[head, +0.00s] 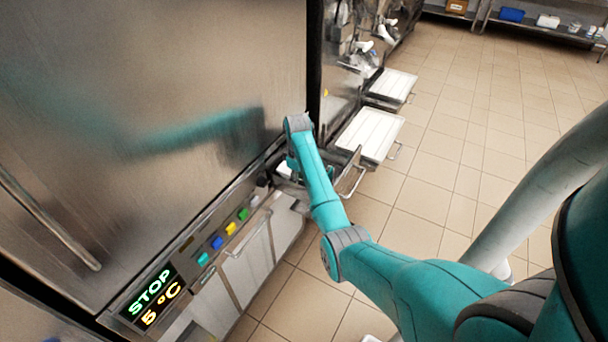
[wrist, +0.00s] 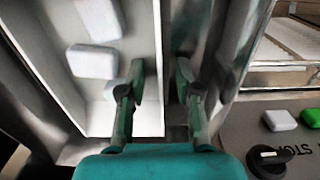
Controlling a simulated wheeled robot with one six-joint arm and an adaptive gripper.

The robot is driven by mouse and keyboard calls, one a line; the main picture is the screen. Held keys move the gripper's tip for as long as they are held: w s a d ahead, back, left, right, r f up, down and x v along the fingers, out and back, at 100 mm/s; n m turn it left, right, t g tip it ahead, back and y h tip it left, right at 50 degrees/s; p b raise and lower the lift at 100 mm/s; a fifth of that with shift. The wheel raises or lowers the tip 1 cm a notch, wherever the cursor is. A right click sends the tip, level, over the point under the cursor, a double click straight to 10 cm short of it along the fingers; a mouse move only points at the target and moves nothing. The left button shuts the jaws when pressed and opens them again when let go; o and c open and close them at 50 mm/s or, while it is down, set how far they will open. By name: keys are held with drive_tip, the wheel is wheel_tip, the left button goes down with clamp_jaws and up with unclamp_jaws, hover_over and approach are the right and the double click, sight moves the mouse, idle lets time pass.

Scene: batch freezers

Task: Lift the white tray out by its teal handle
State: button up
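In the wrist view a white tray (wrist: 143,40) lies under and to the left of my gripper (wrist: 160,75), with white blocks (wrist: 95,62) in it. My gripper's two dark green fingers stand apart. The left finger is over the tray's inside and the right finger is past its right edge, over grey metal. Nothing is clearly held between them. I cannot make out a teal handle in either view. In the head view my teal arm reaches down beside the freezer front and hides most of this spot.
Steel freezer panels (head: 130,90) rise at the left, close to the arm. Coloured buttons (head: 217,242) and a lit display (head: 150,295) are below. Other white trays (head: 371,133) jut out beyond. A black knob (wrist: 270,160) sits lower right in the wrist view. The tiled floor (head: 470,150) is open.

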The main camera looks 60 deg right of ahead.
clamp_jaws()
drive_tip(key=shift+r, duration=0.15)
